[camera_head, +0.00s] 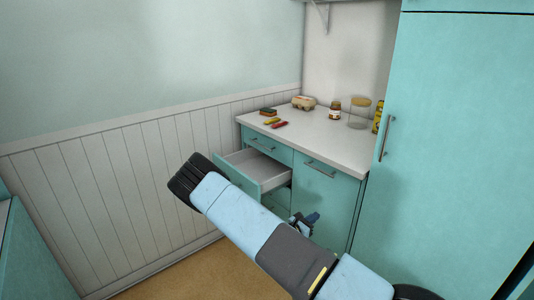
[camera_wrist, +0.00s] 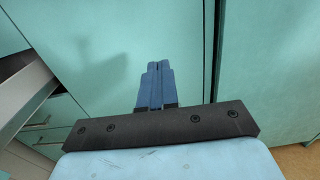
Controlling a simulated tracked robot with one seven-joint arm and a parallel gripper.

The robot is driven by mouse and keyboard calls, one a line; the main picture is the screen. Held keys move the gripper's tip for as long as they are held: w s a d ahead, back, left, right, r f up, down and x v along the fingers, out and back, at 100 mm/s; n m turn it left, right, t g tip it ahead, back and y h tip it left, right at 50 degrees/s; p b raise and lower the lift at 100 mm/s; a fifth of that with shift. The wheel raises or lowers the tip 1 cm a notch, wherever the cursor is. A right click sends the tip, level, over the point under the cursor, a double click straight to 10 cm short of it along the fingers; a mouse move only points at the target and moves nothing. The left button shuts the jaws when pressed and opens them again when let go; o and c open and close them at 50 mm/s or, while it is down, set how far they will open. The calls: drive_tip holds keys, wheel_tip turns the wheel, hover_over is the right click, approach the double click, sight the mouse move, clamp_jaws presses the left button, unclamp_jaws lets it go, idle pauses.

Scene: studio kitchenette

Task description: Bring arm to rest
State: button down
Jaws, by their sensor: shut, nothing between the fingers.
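My arm reaches across the lower middle of the head view, with its elbow toward the left. My gripper (camera_head: 313,217) is partly hidden behind the arm, in front of the lower teal cabinet. In the wrist view the blue fingers of my gripper (camera_wrist: 158,66) are together with nothing between them. They point toward teal cabinet fronts (camera_wrist: 110,50) and look clear of them. No object is held.
An open, empty-looking drawer (camera_head: 258,169) juts out left of my gripper; its edge also shows in the wrist view (camera_wrist: 25,95). The counter (camera_head: 315,135) holds a sponge (camera_head: 268,111), an egg carton (camera_head: 303,102) and jars (camera_head: 359,113). A tall teal cabinet (camera_head: 460,130) stands at right.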

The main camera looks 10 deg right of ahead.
drive_tip(key=s+d+r+m+g+y, duration=0.1)
drive_tip(key=s+r+m+g+y, duration=0.15)
drive_tip(key=s+r+m, duration=0.5)
drive_tip(key=s+r+m+g+y, duration=0.2)
drive_tip(key=s+r+m+g, duration=0.15)
drive_tip(key=r, duration=0.75)
drive_tip(key=s+d+r+m+g+y, duration=0.1)
drive_tip(key=s+r+m+g+y, duration=0.1)
drive_tip(key=s+r+m+g, duration=0.5)
drive_tip(key=s+a+r+m+t+y, duration=0.3)
drive_tip(key=s+a+r+t+y, duration=0.1)
drive_tip(key=s+r, duration=0.6)
drive_tip(key=s+a+r+m+t+y, duration=0.3)
drive_tip(key=s+a+r+t+y, duration=0.1)
drive_tip(key=s+r, duration=0.6)
wheel_tip(320, 180, up, 2)
drive_tip(key=shift+r+t, duration=0.1)
drive_tip(key=shift+t, duration=0.3)
